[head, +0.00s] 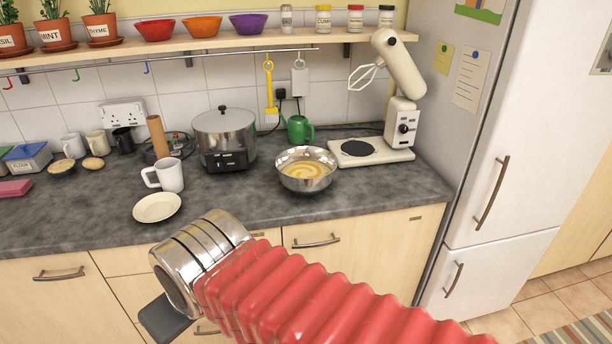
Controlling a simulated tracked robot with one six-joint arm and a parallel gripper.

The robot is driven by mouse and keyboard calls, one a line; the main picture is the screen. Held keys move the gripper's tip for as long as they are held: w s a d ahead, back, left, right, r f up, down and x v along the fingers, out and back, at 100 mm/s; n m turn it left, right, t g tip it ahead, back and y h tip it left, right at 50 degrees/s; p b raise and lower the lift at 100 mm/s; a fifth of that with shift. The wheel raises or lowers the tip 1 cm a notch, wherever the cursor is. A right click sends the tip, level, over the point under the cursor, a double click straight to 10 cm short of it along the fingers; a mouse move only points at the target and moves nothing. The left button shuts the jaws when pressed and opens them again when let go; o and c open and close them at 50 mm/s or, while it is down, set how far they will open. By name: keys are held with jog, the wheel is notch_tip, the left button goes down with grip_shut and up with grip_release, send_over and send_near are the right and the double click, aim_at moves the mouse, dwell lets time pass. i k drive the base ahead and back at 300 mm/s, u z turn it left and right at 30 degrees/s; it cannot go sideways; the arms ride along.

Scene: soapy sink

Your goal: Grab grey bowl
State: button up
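A shiny grey metal bowl (293,182) stands upright on the dark counter, right of the middle, with a pale yellow-cream mixture in it. My gripper (165,320) is low and left in front of the counter, at the end of my red ribbed arm. Only a dark grey part of it shows beyond the chrome wrist. It is well apart from the bowl, nearer the camera and to the left. Its fingers cannot be made out clearly.
A stand mixer (400,115) with raised head is right of the bowl; a steel cooker (226,140) is to its left. A green watering can (298,130) stands behind. A white mug (168,176) and plate (157,208) are left. The counter (390,195) in front is clear.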

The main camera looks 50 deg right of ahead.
aim_at(306, 171)
jog(key=z, duration=0.05)
jog(key=i, duration=1)
jog(key=u, duration=0.05)
